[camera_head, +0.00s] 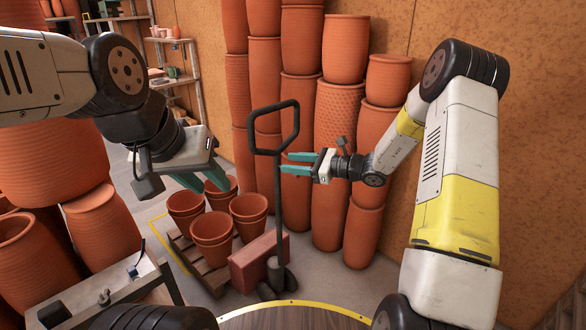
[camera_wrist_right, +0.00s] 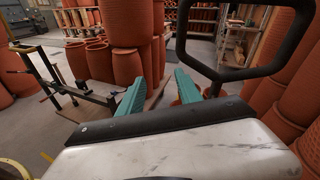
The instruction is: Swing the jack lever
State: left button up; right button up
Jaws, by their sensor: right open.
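The jack lever is a dark upright bar with a closed loop handle (camera_head: 275,128) at its top. Its shaft runs down to the jack's foot beside a red-brown block (camera_head: 258,262). My right gripper (camera_head: 287,163) is open and empty, with teal fingertips close to the shaft just below the loop. I cannot tell whether they touch it. In the right wrist view the loop (camera_wrist_right: 222,74) stands to the right of the two spread fingers (camera_wrist_right: 160,88), and nothing shows between them. My left gripper (camera_head: 203,178) hangs above the pots at the left, its fingers apart and empty.
Several terracotta pots (camera_head: 211,240) stand on a wooden pallet (camera_head: 185,255) left of the lever. Tall stacks of pots (camera_head: 345,50) rise behind it against the wall. A grey bench (camera_head: 85,295) is at lower left. Some floor is free around the lever's foot.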

aim_at(300, 177)
jog(key=w+d+f+m+t, duration=0.1)
jog(key=w+f+m+t, duration=0.1)
jog(key=f+m, duration=0.1)
jog(key=w+d+f+m+t+h, duration=0.1)
jog(key=w+d+f+m+t, duration=0.1)
jog(key=f, duration=0.3)
jog(key=w+d+f+m+t+h, duration=0.1)
jog(key=w+d+f+m+t, duration=0.1)
jog(key=w+f+m, duration=0.1)
jog(key=shift+w+d+f+m, duration=0.2)
jog(key=shift+w+f+m, duration=0.2)
jog(key=shift+m, duration=0.1)
jog(key=x, duration=0.7)
jog(key=shift+w+a, duration=0.1)
jog(key=shift+w, duration=0.2)
grip_shut()
